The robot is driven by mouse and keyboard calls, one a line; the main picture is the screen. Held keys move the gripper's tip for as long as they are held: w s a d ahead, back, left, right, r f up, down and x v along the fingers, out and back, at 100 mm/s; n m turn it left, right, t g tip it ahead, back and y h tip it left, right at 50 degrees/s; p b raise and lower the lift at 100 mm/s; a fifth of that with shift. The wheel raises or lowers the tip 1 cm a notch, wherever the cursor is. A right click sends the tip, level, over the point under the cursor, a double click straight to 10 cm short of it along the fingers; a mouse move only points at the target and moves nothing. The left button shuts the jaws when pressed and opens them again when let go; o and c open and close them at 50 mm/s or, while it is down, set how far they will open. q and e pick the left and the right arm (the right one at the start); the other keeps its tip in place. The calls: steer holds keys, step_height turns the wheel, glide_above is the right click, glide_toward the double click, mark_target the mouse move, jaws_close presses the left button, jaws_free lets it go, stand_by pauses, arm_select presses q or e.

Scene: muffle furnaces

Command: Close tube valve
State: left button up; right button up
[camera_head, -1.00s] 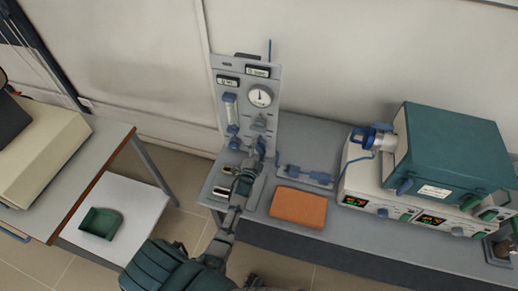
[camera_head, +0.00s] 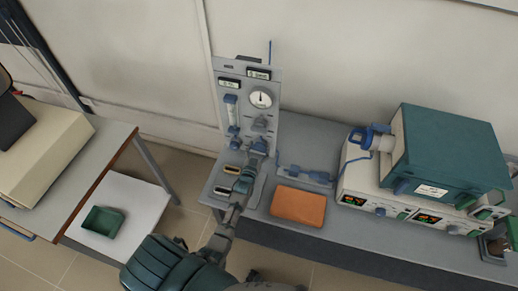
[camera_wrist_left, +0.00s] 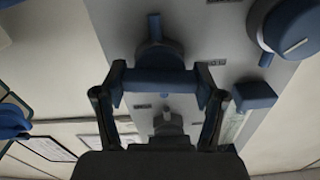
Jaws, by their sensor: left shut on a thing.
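The grey valve panel (camera_head: 272,84) stands upright against the wall, with a round gauge (camera_head: 261,97) and a flow tube (camera_head: 231,110). In the left wrist view, a blue tube valve (camera_wrist_left: 157,58) with a short handle sticks out from the panel. My left gripper (camera_head: 258,147) reaches up to the lower part of the panel. In the left wrist view, its fingers (camera_wrist_left: 160,82) are on either side of the blue valve part and shut on it. The fingers hide part of the valve. My right gripper is not in view.
An orange block (camera_head: 299,206) lies on the bench right of my arm. A blue fitting (camera_head: 305,174) lies behind it. A teal furnace (camera_head: 450,150) stands on white control units at the right. A green tray (camera_head: 103,222) is on a low shelf at the left.

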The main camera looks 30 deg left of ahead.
arm_select(q)
steer(key=shift+s+d+f+n, duration=0.15)
steer(key=shift+f+n, duration=0.35)
steer(key=shift+n, duration=0.3)
steer(key=o, duration=1.1)
steer(key=shift+o, duration=0.3)
steer(key=shift+r, duration=0.15)
steer(key=v, duration=1.1)
steer(key=shift+s, duration=0.4)
